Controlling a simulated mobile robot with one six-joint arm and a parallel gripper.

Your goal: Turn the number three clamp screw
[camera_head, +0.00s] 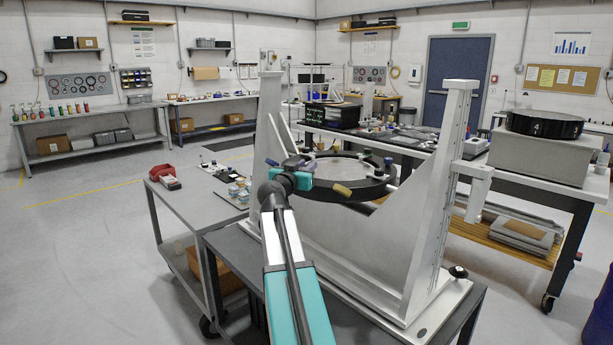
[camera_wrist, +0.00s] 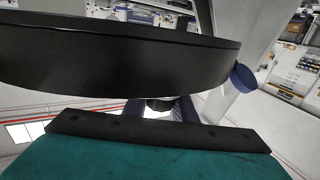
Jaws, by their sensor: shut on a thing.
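The round black mirror ring (camera_head: 350,192) sits level in the pale fixture (camera_head: 345,250). A blue knob (camera_wrist: 243,77) shows beside the ring (camera_wrist: 120,60) in the wrist view. My gripper (camera_head: 300,164) is at the ring's left side. In the wrist view its fingers (camera_wrist: 160,106) are shut on a small dark knob, mostly hidden under the ring. I cannot read any screw number.
The fixture's upright posts (camera_head: 440,190) rise on both sides of the ring, close to my arm. A grey cart (camera_head: 185,198) with small parts and a red bin (camera_head: 161,172) stands left. A bench with a black round case (camera_head: 545,124) stands right. The left floor is clear.

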